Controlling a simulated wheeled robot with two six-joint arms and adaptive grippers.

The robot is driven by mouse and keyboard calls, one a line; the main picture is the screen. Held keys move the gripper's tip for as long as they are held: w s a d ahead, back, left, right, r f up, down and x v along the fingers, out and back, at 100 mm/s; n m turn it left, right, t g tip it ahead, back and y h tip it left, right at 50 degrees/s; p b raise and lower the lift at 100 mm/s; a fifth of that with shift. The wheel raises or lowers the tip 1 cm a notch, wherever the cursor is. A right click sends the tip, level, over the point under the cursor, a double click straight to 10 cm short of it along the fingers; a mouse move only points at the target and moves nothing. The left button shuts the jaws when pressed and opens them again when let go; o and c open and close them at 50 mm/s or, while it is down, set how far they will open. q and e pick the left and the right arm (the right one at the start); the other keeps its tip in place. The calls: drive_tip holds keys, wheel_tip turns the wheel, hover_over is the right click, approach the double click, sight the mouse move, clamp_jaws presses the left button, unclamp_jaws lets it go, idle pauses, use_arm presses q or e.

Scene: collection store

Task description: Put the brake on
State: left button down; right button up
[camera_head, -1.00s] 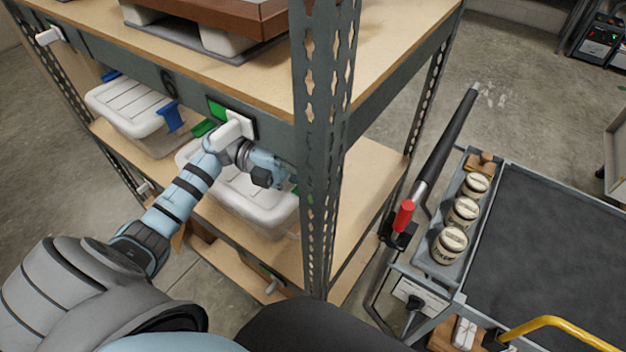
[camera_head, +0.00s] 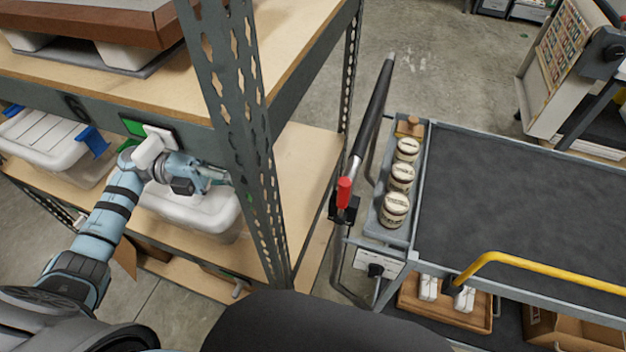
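The grey cart (camera_head: 428,190) stands to the right of the shelf. Its black push handle (camera_head: 372,108) slants up at the cart's left end. A small red-gripped lever (camera_head: 345,192) stands upright at the foot of that handle, on a black bracket (camera_head: 344,209). My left gripper (camera_head: 216,180) is in front of the shelf, left of its upright post and well away from the red lever. Nothing shows held in it; its fingers are too small and partly confused with the post to judge their opening. My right gripper is out of view.
The shelf's perforated post (camera_head: 240,110) stands between my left gripper and the cart. Several jars (camera_head: 394,210) sit in the cart's side tray. A yellow bar (camera_head: 545,268) crosses the cart's near right. Bare floor (camera_head: 425,75) lies beyond the cart.

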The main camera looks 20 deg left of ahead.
use_arm(q)
drive_tip(key=w+d+p, duration=0.1)
drive_tip(key=d+p, duration=0.3)
drive_tip(key=d, duration=1)
drive_tip(key=shift+w, duration=0.35)
drive_tip(key=shift+d+r+p, duration=0.25)
drive_tip(key=shift+d+p, duration=0.1)
drive_tip(key=shift+d, duration=0.15)
drive_tip(key=s+a+r+b, duration=0.1)
drive_tip(key=a+b, duration=0.2)
drive_tip(key=a, duration=1.1)
drive_tip(key=shift+s+b, duration=0.35)
drive_tip(key=shift+s, duration=0.05)
